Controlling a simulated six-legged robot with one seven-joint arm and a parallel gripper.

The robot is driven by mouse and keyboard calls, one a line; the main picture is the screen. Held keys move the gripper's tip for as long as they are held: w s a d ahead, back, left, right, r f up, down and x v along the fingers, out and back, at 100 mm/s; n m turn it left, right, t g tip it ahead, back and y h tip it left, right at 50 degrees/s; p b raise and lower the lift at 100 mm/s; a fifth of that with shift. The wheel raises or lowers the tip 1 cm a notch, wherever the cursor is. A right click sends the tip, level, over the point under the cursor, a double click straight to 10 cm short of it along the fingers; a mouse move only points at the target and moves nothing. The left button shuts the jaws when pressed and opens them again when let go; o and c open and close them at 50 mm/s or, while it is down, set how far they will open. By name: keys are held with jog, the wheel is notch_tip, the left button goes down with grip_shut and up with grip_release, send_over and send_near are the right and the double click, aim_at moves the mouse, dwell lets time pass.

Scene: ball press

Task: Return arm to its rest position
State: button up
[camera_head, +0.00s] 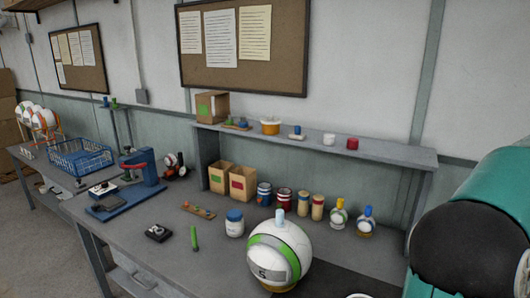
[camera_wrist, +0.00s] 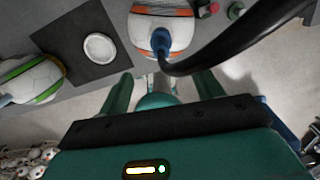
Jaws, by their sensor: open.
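My gripper (camera_wrist: 163,84) shows in the wrist view with its two teal fingers spread apart and no object between their tips. The gripper is not visible in the head view, where a large teal and black link of my arm fills the right edge. A white ball with orange bands (camera_wrist: 160,28) and a blue piece on it lies just beyond the fingertips in the wrist view. A white ball with green bands (camera_head: 280,250) stands on the bench with a pale blue piece on top. It also shows at the left of the wrist view (camera_wrist: 30,80).
A raised shelf (camera_head: 390,154) runs along the back. In the wrist view, a black curved hose (camera_wrist: 235,45) crosses near the right finger, and a dark mat (camera_wrist: 75,45) bears a white disc.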

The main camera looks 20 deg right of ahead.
jog(key=w+a+f+n+t, duration=0.1)
jog(key=w+a+n, duration=0.2)
jog(key=a+n, duration=0.5)
jog(key=w+a+f+n+t, duration=0.1)
jog(key=w+a+n, duration=0.2)
jog(key=a+n, duration=0.5)
jog(key=w+a+f+n+t, duration=0.15)
jog(key=w+a+n, duration=0.25)
jog(key=a+n, duration=0.4)
jog(key=s+a+f+n, duration=0.2)
jog(key=a+n, duration=0.5)
jog(key=a, duration=0.1)
jog(key=s+a+f+n+t, duration=0.1)
jog(key=s+a+f+n, duration=0.1)
jog(key=a+n, duration=0.5)
jog(key=s+a+f+n+t, duration=0.1)
jog(key=s+a+f+n, duration=0.1)
jog(key=a+n, duration=0.6)
jog(key=shift+s+a+f, duration=0.2)
jog(key=shift+a+f, duration=0.1)
jog(key=shift+a, duration=0.6)
jog(key=c, duration=0.6)
jog(key=shift+d, duration=0.15)
jog(key=shift+c, duration=0.2)
jog(key=shift+d, duration=0.1)
